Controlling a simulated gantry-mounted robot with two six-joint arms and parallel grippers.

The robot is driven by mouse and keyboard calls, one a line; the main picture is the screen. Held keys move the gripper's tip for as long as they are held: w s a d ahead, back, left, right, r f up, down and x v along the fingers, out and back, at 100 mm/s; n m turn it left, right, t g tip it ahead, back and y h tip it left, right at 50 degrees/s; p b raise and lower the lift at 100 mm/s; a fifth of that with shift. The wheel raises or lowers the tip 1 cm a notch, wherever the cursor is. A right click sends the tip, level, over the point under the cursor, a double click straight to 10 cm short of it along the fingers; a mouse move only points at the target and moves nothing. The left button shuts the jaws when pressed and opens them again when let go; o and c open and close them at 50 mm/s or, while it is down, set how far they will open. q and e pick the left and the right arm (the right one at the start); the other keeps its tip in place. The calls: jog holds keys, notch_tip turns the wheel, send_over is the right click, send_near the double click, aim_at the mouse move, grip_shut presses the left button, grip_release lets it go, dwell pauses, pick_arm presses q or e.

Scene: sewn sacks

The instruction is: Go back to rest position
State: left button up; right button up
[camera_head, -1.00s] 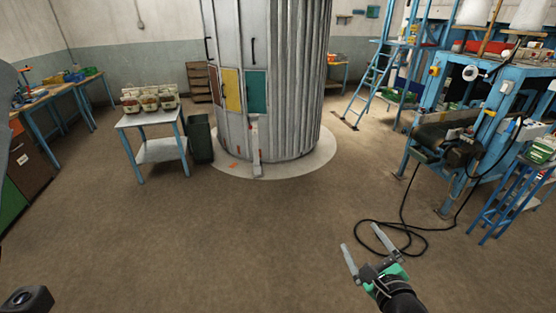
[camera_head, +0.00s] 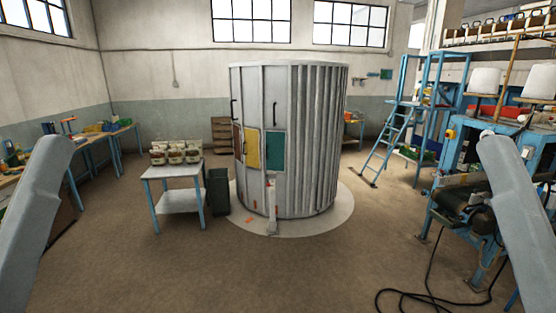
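My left arm shows as a grey link along the left edge of the head view, and my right arm as a grey link along the right edge. Neither gripper is in the picture. Several small filled sacks (camera_head: 176,153) stand upright in rows on a small table (camera_head: 172,172) with a white top, left of centre. Both arms are well apart from the sacks.
A ribbed metal silo (camera_head: 317,140) with coloured panels stands on a pale round base (camera_head: 335,222). A dark bin (camera_head: 218,191) is beside the table. Blue machinery (camera_head: 462,150) and a black cable (camera_head: 430,298) are at right. The middle foreground floor is clear.

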notch_tip(320, 180, up, 17)
jog(key=p, duration=1.3)
jog(key=shift+f+p, duration=0.15)
jog(key=shift+p, duration=0.15)
jog(key=shift+h, duration=0.3)
